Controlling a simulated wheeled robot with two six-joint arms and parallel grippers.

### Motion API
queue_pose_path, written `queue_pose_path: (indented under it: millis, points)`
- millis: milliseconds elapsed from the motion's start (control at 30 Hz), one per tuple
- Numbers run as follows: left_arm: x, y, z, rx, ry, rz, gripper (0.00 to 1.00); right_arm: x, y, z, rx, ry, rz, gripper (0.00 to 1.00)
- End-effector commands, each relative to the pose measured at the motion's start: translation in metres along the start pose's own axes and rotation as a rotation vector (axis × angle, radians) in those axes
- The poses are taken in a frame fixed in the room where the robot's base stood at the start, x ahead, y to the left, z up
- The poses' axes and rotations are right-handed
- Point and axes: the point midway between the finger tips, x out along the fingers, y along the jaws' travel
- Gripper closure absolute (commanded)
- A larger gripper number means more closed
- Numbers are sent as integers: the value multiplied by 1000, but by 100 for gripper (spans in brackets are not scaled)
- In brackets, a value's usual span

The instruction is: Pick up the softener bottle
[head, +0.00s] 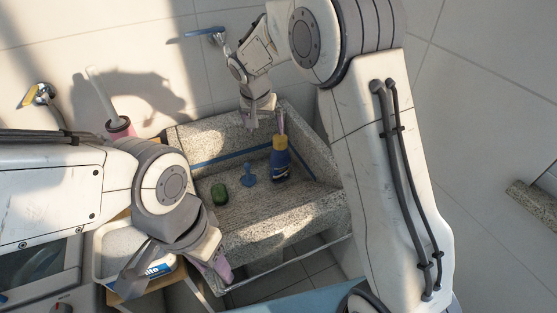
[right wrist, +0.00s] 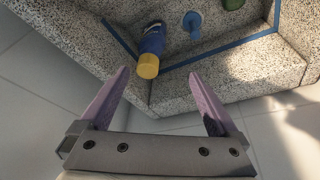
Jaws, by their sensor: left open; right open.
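The softener bottle (head: 281,163), dark blue with a yellow cap, stands in the speckled stone sink (head: 262,235) near its back right. The bottle (right wrist: 152,41) also shows in the right wrist view, its cap towards my gripper. My right gripper (head: 262,118) is open at the sink's back rim, behind the bottle. In the right wrist view the open fingers (right wrist: 160,82) are short of the cap, with nothing between them. My left gripper (head: 175,278) is open at the front left, outside the sink, by a white tub (head: 112,245).
A green item (head: 219,194) and a small blue item (head: 248,174) stand in the sink, left of the bottle. A pink container (head: 118,127) with a pale stick stands at the back left. A tap (head: 205,33) is on the wall behind.

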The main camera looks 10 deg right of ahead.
Motion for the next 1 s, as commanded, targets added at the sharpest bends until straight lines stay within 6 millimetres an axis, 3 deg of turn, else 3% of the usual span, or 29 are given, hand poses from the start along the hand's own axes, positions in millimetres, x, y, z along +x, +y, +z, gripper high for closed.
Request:
queue_pose_path:
  millis: [33,200,400,667,1000]
  points:
    - [5,0,0,0,0,0,50,20,4,-16,54,15,13,4]
    - [7,0,0,0,0,0,50,47,14,-42,145,47,31,4]
    - [3,0,0,0,0,0,50,78,17,-45,154,48,33,4]
    - [0,0,0,0,0,0,50,100,19,-46,153,49,31,4]
    - [-10,1,-1,0,0,0,50,144,26,-46,152,49,31,4]
